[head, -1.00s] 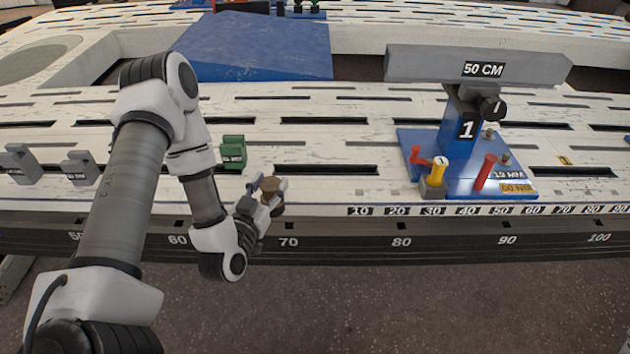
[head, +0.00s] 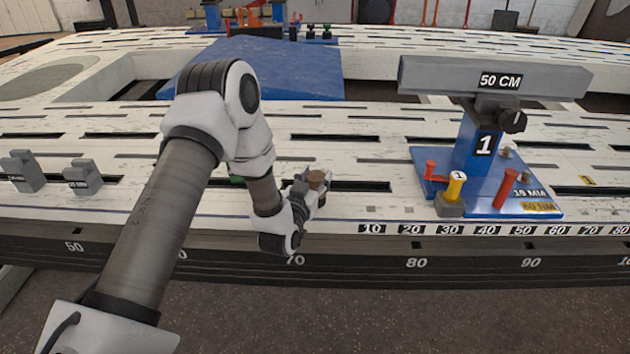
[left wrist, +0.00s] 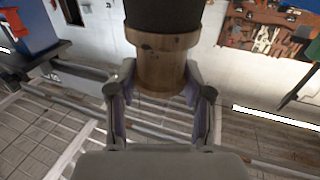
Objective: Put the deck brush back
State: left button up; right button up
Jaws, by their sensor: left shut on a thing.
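The deck brush (head: 318,179) shows in the head view as a small round brown piece at the end of my left arm, above the near edge of the white slotted bench (head: 370,205). My left gripper (head: 310,187) is shut on it. In the left wrist view the brush (left wrist: 163,66) is a round wooden body with a black part at the top of the picture. The fingers of my left gripper (left wrist: 160,82) hold the wooden body from both sides. The brush's far end is cut off there. My right gripper is not in view.
A blue stand (head: 478,150) with a grey 50 CM beam (head: 440,75), a yellow peg and red pegs stands to the right. Two grey blocks (head: 84,178) stand at left. A blue slab (head: 260,70) lies behind. A green block (head: 237,180) is mostly hidden behind my arm.

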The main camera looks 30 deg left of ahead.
pick_arm(q)
jog(key=shift+f, duration=0.1)
jog(key=o, duration=1.2)
jog(key=shift+s, duration=0.15)
jog(key=p+v, duration=0.4)
jog(key=v, duration=0.7)
jog(key=s+d+f+m+g+h, duration=0.1)
jog(key=s+d+f+g+h, duration=0.1)
jog(key=s+d+f+g, duration=0.55)
jog(key=s+d+f+m+g+h, duration=0.1)
jog(key=s+d+f+g+h, duration=0.3)
jog(key=f, duration=0.6)
jog(key=s+f+g, duration=0.1)
jog(key=s+g, duration=0.1)
jog(key=s, duration=0.3)
jog(key=s+f+g+y, duration=0.1)
jog(key=s+g, duration=0.1)
jog(key=s, duration=0.3)
jog(key=s+f+g+y, duration=0.1)
jog(key=s+g, duration=0.1)
jog(key=s, duration=0.3)
jog(key=shift+d+f, duration=0.2)
jog(key=shift+f, duration=0.1)
